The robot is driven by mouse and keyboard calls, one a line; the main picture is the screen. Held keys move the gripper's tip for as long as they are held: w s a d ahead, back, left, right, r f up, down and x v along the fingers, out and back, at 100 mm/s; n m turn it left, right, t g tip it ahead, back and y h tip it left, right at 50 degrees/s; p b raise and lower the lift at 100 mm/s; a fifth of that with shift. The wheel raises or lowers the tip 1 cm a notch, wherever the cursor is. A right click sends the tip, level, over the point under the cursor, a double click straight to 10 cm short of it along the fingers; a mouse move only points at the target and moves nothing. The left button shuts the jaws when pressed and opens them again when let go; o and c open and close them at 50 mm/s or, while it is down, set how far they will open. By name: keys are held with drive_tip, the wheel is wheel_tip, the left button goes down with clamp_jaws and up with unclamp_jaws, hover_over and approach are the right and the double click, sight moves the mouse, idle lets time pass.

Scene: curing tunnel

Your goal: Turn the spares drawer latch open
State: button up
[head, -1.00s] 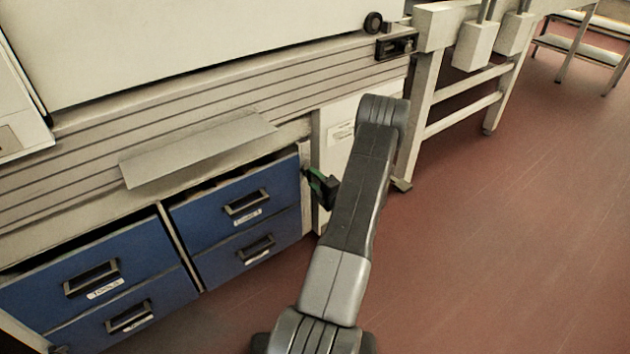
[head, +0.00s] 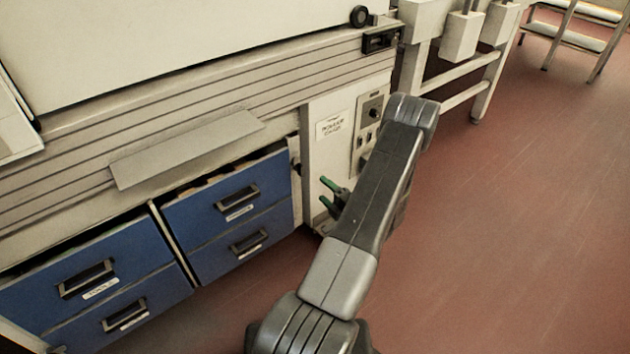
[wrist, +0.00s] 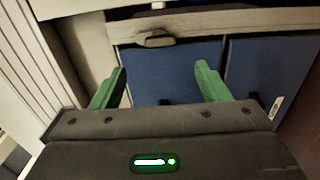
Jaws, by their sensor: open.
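A small dark latch (head: 298,168) sits on the pale post at the right edge of the right-hand blue drawers. In the wrist view the latch (wrist: 158,40) is a short dark grey piece lying roughly along the pale post. The upper right blue drawer (head: 205,208) has a recessed handle and a label too small to read. My gripper (head: 325,192) is to the right of the latch, in front of the white cabinet panel. In the wrist view my gripper (wrist: 162,68) has its green fingers wide apart and empty, with the latch beyond the gap between them.
The control panel (head: 370,122) with a knob and switches is close behind my arm. A grey shelf flap (head: 185,150) juts out above the drawers. More blue drawers (head: 95,265) stand at the left. Red floor (head: 520,220) is clear on the right.

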sight(303, 172)
drive_tip(key=shift+v, duration=1.45)
drive_tip(key=b+x, duration=0.2)
drive_tip(key=x, duration=1.2)
drive_tip(key=shift+s+d, duration=0.1)
drive_tip(key=shift+s, duration=0.05)
